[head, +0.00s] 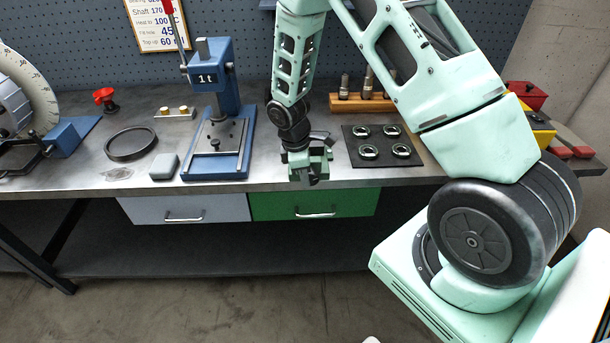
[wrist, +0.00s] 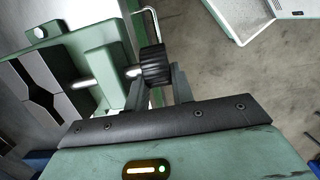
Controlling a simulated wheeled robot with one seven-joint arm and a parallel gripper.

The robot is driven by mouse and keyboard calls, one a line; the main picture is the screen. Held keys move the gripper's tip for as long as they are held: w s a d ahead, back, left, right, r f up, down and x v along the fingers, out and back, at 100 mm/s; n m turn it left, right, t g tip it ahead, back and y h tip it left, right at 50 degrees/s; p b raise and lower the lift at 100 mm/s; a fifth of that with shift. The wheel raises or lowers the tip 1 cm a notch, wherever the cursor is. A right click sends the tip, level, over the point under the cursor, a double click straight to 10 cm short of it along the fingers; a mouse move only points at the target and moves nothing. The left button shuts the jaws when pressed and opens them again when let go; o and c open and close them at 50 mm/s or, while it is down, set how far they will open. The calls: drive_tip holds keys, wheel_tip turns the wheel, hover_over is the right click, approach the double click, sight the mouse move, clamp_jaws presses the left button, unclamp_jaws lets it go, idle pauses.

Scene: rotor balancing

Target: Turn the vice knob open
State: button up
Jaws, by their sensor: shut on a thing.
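In the wrist view the vice (wrist: 98,62) is a green block with a bright steel rod and dark grey jaws at the left. Its knob (wrist: 155,62) is black and ribbed, on the rod's end. My gripper (wrist: 158,84) is shut on the knob, with a dark finger on either side of it. In the head view my gripper (head: 309,177) is at the bench's front edge, above the green drawer. There the gripper and the green vice overlap, and the knob cannot be made out.
The bench (head: 270,176) carries a blue press (head: 222,80) left of my arm. A dark mat (head: 385,160) with several metal rings lies to the right, before a wooden rack (head: 350,102) of tools. A black ring (head: 130,144) lies further left. Floor before the drawers is clear.

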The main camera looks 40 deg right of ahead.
drive_tip(key=shift+w+a+f+g+h+b, duration=0.15)
drive_tip(key=shift+g+h+b, duration=0.15)
drive_tip(key=shift+h, duration=0.3)
drive_tip(key=shift+a+f+g+h+b, duration=0.15)
drive_tip(key=shift+g+h, duration=0.25)
drive_tip(key=shift+h, duration=0.2)
drive_tip(key=g+h+b, duration=0.1)
drive_tip(key=f+g+h, duration=0.1)
drive_tip(key=h, duration=0.1)
drive_tip(key=shift+d+g+h+b, duration=0.1)
drive_tip(key=shift+g+h+b, duration=0.2)
drive_tip(key=shift+b, duration=0.05)
drive_tip(key=g+h+b, duration=0.2)
drive_tip(key=h+b, duration=0.1)
drive_tip(key=shift+f, duration=0.35)
drive_tip(key=shift+d+g+h+b, duration=0.1)
drive_tip(key=shift+g+h+b, duration=0.55)
drive_tip(key=shift+h, duration=0.35)
drive_tip(key=o, duration=0.7)
